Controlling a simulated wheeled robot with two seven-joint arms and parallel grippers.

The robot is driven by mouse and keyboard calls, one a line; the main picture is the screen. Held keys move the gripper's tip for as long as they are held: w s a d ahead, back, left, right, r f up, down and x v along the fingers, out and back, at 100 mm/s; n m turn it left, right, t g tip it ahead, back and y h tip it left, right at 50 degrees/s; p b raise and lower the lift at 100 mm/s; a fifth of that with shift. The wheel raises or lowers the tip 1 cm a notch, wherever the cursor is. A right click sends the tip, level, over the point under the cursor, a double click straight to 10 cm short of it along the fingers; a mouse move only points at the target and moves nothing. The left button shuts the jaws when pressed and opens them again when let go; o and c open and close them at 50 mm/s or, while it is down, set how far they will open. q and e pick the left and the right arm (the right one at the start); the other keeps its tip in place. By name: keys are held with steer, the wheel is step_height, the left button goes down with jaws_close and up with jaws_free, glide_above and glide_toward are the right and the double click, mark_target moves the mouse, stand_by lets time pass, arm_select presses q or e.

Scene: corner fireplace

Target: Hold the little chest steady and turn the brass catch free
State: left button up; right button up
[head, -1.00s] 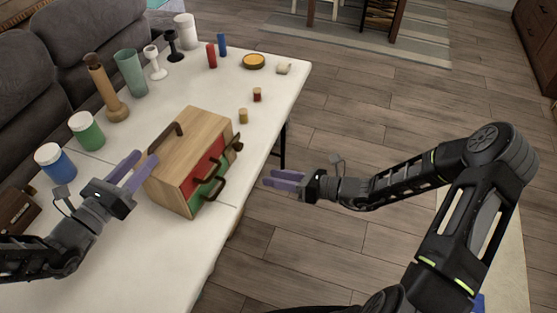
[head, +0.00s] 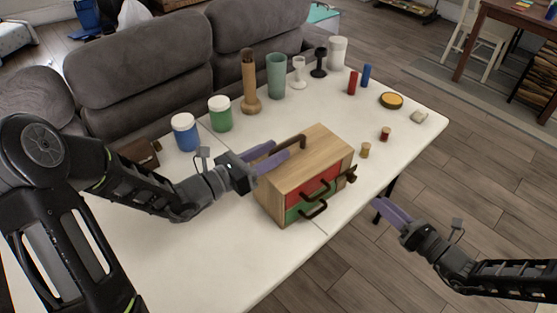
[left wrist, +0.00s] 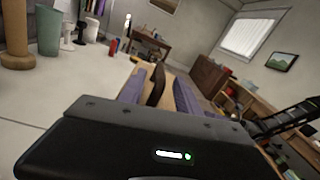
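The little chest (head: 305,160) is a light wooden box on the white table, with a red drawer (head: 314,186), a green drawer (head: 294,211) and dark pulls. A dark bar handle (head: 291,142) is on its top. The brass catch (head: 349,175) is a small brownish piece at the chest's right side; its exact position is too small to tell. My left gripper (head: 269,157) is open at the handle's left end; in the left wrist view the handle (left wrist: 156,86) shows between its spread fingers. My right gripper (head: 392,211) is open and empty, off the table's edge, right of the chest.
A blue jar (head: 185,132), a green jar (head: 220,114), a wooden bottle (head: 250,85) and a teal cup (head: 276,76) stand behind the chest. Small pieces, such as a wooden peg (head: 365,150), lie to its right. The table front is clear. A grey sofa (head: 150,60) is behind.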

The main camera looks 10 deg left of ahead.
arm_select(q)
steer(key=x, duration=0.4)
steer(key=shift+d, duration=0.1)
steer(key=shift+c, duration=0.4)
jaws_close()
stand_by(0.9)
